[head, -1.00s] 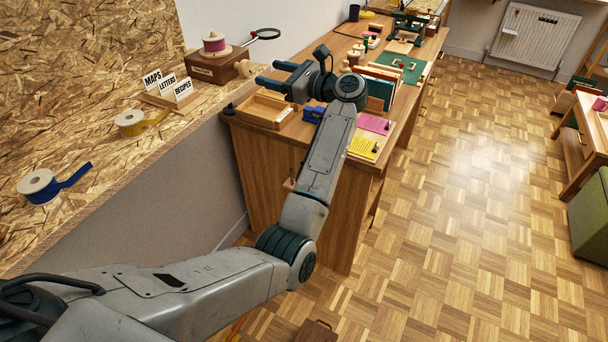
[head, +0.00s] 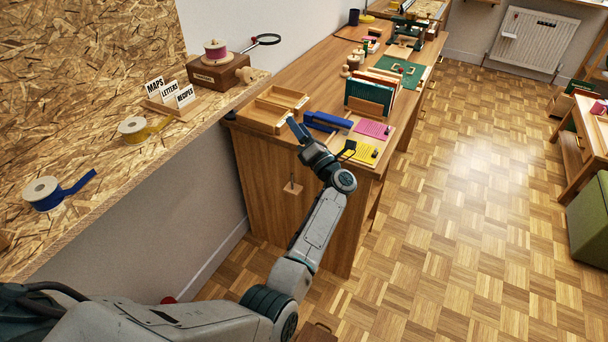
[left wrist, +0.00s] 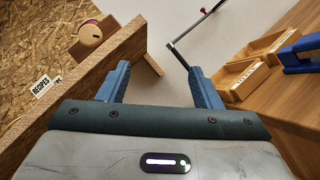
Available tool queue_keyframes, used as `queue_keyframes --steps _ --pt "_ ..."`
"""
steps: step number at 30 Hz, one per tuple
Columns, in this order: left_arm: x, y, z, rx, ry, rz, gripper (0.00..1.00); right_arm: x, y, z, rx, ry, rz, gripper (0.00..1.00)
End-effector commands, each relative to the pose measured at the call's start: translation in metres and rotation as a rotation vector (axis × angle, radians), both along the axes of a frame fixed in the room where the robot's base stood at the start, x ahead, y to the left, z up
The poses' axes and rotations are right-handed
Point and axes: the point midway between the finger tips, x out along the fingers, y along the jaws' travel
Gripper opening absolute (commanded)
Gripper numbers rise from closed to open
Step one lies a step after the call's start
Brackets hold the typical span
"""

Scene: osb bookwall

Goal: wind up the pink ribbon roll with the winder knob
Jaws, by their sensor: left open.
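The pink ribbon roll (head: 215,49) stands on a brown wooden box (head: 217,75) on the chipboard shelf. The pale wooden winder knob (head: 254,76) sits at the box's right side, near the shelf edge. In the left wrist view, the roll (left wrist: 90,34) shows at the upper left, beyond the left finger; I cannot make out the knob there for certain. My left gripper (head: 300,130) is open and empty, in front of the desk's near end, to the right of and lower than the knob. Its spread blue fingers show in the left wrist view (left wrist: 158,76). My right gripper is not in view.
A magnifier (head: 267,39) stands behind the box. A card holder (head: 174,104), a yellow tape roll (head: 133,127) and a blue one (head: 44,191) lie along the shelf. A wooden tray (head: 262,116) and a blue stapler-like object (head: 326,122) are on the desk near my gripper.

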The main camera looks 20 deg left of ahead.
Motion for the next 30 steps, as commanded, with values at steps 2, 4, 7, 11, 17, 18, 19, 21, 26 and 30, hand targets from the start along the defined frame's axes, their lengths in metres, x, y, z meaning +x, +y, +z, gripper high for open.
queue_keyframes --steps 2,4,7,11,17,18,19,21,26,30 --pt "-0.001 -0.001 -0.017 0.054 0.072 -0.022 0.59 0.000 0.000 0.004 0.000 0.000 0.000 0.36" --pt "-0.001 -0.003 -0.032 0.099 0.131 -0.042 0.59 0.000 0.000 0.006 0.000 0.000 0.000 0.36" --pt "-0.002 -0.007 -0.052 0.160 0.208 -0.070 0.59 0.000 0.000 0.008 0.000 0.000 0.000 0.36" --pt "-0.005 -0.010 -0.075 0.227 0.297 -0.101 0.59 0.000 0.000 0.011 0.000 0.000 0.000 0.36" --pt "-0.013 -0.015 -0.113 0.327 0.431 -0.151 0.59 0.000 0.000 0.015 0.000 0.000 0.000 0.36" --pt "-0.014 -0.016 -0.120 0.344 0.454 -0.160 0.59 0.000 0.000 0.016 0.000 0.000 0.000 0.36" --pt "-0.015 -0.017 -0.124 0.356 0.470 -0.166 0.59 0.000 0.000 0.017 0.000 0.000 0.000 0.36" --pt "-0.018 -0.018 -0.134 0.382 0.504 -0.180 0.59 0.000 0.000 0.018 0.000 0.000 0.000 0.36" --pt "-0.022 -0.020 -0.149 0.419 0.553 -0.200 0.59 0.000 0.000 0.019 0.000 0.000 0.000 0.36" --pt "-0.023 -0.021 -0.153 0.432 0.568 -0.207 0.59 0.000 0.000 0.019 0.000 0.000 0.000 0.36"
